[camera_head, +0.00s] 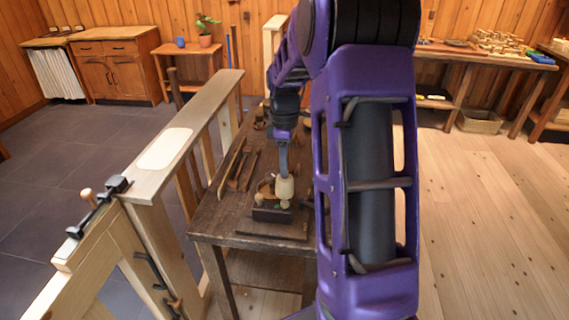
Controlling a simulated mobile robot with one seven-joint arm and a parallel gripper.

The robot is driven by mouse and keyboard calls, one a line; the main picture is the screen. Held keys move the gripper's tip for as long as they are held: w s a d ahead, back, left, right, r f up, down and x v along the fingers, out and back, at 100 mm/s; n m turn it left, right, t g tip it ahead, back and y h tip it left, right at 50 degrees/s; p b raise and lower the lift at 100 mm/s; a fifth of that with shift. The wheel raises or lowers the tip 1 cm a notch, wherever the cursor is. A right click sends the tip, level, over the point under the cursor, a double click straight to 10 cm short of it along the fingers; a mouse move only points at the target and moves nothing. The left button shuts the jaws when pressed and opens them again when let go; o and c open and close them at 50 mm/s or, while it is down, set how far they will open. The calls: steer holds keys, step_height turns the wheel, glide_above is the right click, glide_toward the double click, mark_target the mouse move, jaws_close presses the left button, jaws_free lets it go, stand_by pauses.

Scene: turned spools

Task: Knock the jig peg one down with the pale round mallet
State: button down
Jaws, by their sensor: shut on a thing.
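The pale round mallet (285,188) hangs below my gripper (284,172), over the dark workbench. My gripper is shut on it; the fingers are small here and the grip itself is hard to make out. The jig is a dark block (271,214) near the front of the bench, just below the mallet. A small pale peg top (285,204) shows at the block, right under the mallet head, and another (259,198) shows to its left. I cannot tell which is peg one, or whether the mallet touches a peg.
The dark workbench (225,222) carries several long tools (240,168) left of the jig and a brown round bowl-like thing (266,187) behind it. A pale wooden rail (205,105) with a clamp (98,205) stands to the left. My purple arm hides the bench's right side.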

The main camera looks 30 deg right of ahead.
step_height(320, 180, up, 4)
steer(key=p, duration=0.2)
steer(key=shift+f+p, duration=0.2)
steer(key=shift+p, duration=0.1)
steer(key=shift+r, duration=1.2)
